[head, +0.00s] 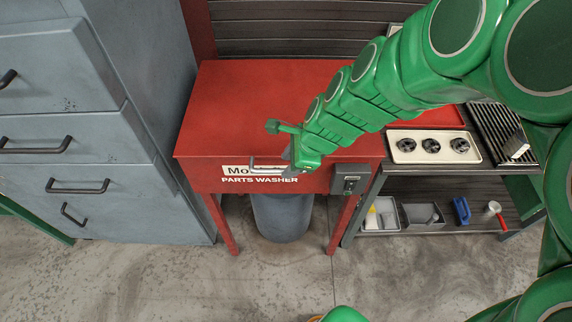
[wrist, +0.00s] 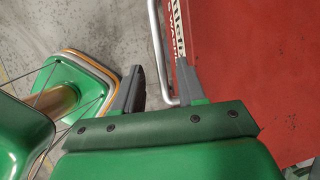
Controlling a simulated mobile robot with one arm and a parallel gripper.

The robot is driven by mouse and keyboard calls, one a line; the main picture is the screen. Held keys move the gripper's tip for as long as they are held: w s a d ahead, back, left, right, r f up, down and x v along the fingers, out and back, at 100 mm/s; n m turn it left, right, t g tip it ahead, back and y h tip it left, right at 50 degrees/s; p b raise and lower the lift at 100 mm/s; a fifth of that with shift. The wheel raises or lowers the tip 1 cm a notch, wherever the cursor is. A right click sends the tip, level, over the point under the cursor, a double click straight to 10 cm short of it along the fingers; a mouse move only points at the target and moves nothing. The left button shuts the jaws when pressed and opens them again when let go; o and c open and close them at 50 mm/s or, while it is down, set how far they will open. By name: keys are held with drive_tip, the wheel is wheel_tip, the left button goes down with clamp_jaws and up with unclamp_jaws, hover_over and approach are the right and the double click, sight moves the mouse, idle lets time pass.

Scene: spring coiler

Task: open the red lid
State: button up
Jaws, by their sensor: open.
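The red lid (head: 262,95) is the flat top of a parts washer and lies closed. Its pale bar handle (head: 262,164) runs along the front face, over the white lettering. My gripper (head: 291,155) is at the handle's right end and partly hides it. In the wrist view my gripper (wrist: 158,82) is open, with one finger on each side of the handle's bar (wrist: 156,45). The right finger is close to the handle's bent end; I cannot tell whether they touch.
A grey drawer cabinet (head: 75,115) stands close on the left. A switch box (head: 350,180) sits on the washer's front right. A workbench (head: 480,174) with a tray of round parts (head: 433,160) stands at the right. The floor in front (head: 190,280) is clear.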

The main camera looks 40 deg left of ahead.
drive_tip(key=shift+x, duration=1.25)
drive_tip(key=shift+c, duration=0.3)
clamp_jaws()
